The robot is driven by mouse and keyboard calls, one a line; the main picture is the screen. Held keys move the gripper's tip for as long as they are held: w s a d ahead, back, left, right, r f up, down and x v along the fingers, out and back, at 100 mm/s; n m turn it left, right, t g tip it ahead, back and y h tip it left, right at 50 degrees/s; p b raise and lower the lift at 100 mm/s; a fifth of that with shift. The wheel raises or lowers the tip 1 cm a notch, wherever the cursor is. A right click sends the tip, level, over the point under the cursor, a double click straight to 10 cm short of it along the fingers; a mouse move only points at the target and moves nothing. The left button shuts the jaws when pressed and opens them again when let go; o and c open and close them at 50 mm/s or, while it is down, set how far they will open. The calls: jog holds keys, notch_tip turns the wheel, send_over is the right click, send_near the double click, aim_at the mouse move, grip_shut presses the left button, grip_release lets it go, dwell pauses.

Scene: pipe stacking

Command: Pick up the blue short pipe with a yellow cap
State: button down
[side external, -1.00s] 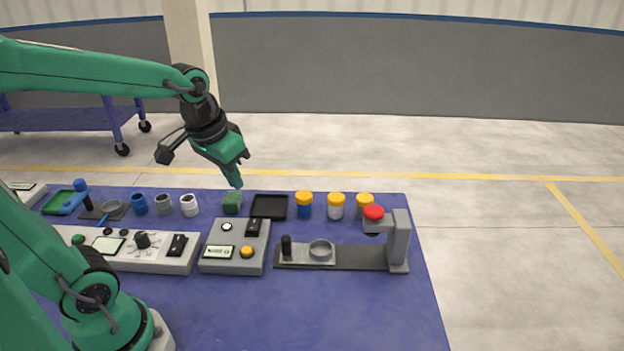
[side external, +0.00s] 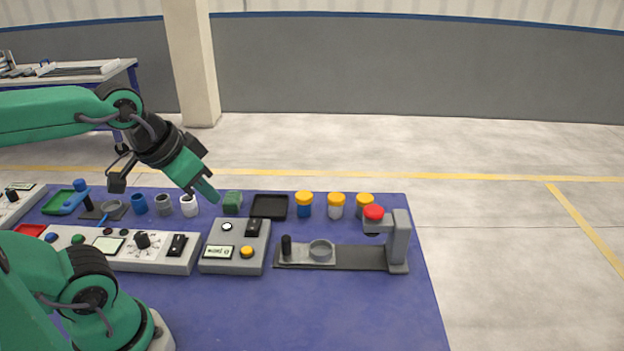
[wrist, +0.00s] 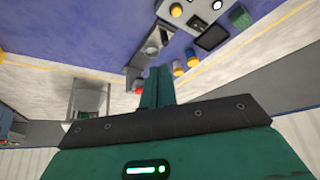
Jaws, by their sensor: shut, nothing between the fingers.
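The blue short pipe with a yellow cap (side external: 304,206) stands upright at the back right of the blue table in the side view, just right of the black tray. My gripper (side external: 211,194) is shut and empty, left of the blue capped pipe, near the green block and white cup.
A black tray (side external: 270,207) and green block (side external: 232,202) lie between my gripper and the capped pipes. The grey fixture with a red top (side external: 398,240) stands front right. Control boxes (side external: 235,247) fill the middle. The table's front is clear.

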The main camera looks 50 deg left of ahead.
jog(key=c, duration=2.1)
grip_release()
jog(key=o, duration=1.4)
